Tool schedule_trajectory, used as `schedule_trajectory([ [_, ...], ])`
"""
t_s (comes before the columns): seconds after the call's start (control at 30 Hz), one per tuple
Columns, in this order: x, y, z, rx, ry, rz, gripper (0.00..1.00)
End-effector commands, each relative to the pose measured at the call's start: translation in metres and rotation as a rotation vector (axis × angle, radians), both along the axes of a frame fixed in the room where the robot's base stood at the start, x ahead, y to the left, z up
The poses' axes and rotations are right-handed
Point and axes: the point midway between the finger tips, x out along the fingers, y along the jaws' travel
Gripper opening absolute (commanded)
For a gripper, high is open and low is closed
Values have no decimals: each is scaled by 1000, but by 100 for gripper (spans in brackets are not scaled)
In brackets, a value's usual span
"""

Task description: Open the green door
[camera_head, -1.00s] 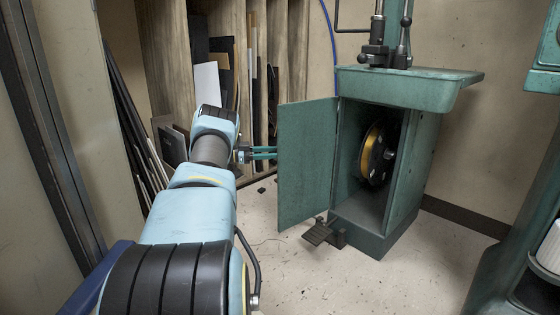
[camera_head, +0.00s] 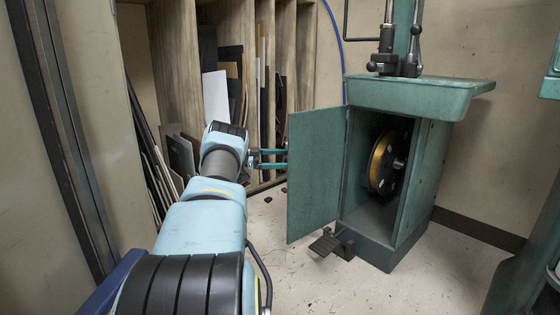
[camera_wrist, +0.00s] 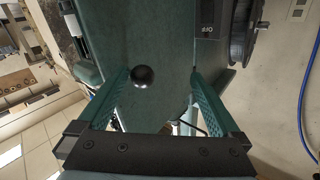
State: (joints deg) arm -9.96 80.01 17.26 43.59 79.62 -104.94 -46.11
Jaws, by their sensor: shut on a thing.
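The green door (camera_head: 315,175) stands swung open to the left of the green machine cabinet (camera_head: 405,228) in the head view. In the head view my gripper (camera_head: 282,158) is at the door's outer left edge, its fingertips partly hidden by the door. A round dark knob (camera_wrist: 143,77) on the door is between the fingers, close to the left fingertip. The exact contact points are unclear.
A black wheel with a yellow rim (camera_head: 384,160) is inside the cabinet. A foot pedal (camera_head: 327,242) sits on the floor below the door. Shelves with upright boards (camera_head: 216,97) stand behind my arm. Another green machine (camera_head: 525,255) is at right.

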Motion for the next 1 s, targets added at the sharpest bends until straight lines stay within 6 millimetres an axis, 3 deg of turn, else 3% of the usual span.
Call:
schedule_trajectory([
  [0.03,4,-10,5,-10,-9,-1,68],
  [0.17,3,-3,5,-9,-9,0,68],
  [0.43,-3,46,4,-4,-5,2,68],
  [0.6,-5,64,0,-1,-2,1,68],
  [1.0,-7,74,1,-2,-1,-1,68],
])
